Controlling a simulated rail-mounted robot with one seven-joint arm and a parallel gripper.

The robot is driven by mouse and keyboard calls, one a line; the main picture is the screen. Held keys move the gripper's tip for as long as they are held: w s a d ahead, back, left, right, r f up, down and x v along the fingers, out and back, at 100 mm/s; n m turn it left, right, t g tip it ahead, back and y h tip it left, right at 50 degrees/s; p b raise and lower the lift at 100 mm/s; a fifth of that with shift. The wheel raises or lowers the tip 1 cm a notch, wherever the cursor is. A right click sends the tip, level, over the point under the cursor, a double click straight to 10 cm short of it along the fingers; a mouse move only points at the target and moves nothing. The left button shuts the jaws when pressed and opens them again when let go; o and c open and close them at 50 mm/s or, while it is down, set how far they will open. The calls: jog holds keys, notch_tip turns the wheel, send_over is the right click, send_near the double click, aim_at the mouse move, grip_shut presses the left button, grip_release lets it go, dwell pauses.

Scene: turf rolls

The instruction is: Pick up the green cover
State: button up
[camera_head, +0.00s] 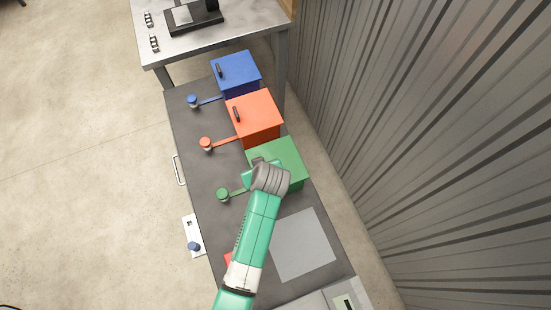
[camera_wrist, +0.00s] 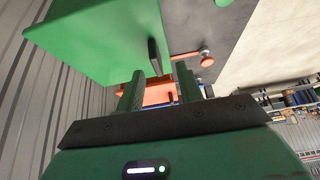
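The green cover (camera_head: 283,160) is a box-shaped lid on the dark bench, the nearest of a row of three coloured boxes. In the head view my arm hides part of its top and its handle. In the wrist view the green cover (camera_wrist: 100,40) fills the upper left, and its black handle (camera_wrist: 154,56) shows just beyond the gap between my fingertips. My gripper (camera_wrist: 160,69) is open, with nothing seen between its fingers. In the head view my wrist is over the cover's left edge, and the fingers are mostly hidden.
An orange box (camera_head: 255,115) and a blue box (camera_head: 238,70) stand behind the green cover, each with a round-ended lever to its left. A green knob (camera_head: 223,194) is left of the cover. A flat grey plate (camera_head: 303,245) lies in front. A corrugated wall (camera_head: 430,130) rises at right.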

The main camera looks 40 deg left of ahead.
jog(key=x, duration=0.5)
jog(key=shift+w+a+r, duration=0.1)
jog(key=shift+w+a, duration=0.05)
jog(key=shift+w, duration=0.25)
grip_shut()
jog(key=shift+r, duration=0.1)
